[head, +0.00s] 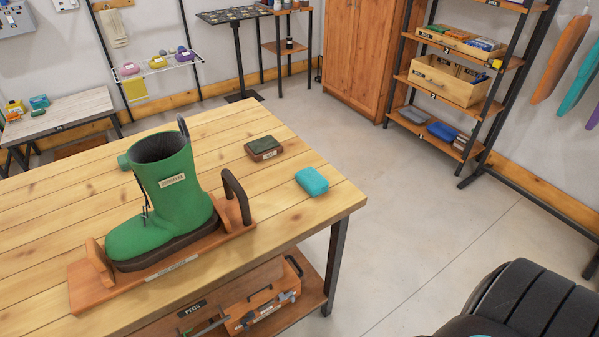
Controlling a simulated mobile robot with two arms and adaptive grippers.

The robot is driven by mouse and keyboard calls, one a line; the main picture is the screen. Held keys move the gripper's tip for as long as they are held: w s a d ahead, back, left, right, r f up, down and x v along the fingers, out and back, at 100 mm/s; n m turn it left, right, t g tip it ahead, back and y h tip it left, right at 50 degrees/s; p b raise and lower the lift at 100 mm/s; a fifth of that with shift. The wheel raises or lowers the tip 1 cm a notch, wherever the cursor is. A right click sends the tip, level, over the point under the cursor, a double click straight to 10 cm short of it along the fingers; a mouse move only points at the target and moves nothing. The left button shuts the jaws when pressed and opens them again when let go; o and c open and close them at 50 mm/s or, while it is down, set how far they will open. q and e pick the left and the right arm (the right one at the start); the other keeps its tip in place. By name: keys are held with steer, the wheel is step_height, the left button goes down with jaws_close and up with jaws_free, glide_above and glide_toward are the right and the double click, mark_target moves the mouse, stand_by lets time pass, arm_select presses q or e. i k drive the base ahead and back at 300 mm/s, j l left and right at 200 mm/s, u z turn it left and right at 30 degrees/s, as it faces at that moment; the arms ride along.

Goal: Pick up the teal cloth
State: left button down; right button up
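A small teal folded item with rounded edges (311,181) lies flat on the wooden table near its right corner; it looks like a folded cloth, but I cannot tell for sure. A larger teal cloth-like piece (577,90) hangs on the wall at the far right, between an orange and a purple one.
On the wooden table (60,215), a green boot (165,205) stands in a wooden holder, left of the teal item. A dark green-topped box (264,148) lies behind it. A shelf rack (445,88) stands at back right. The floor (420,210) right of the table is clear.

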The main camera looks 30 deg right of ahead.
mark_target(313, 182)
steer(key=l+z, duration=0.4)
steer(key=l, duration=1.1)
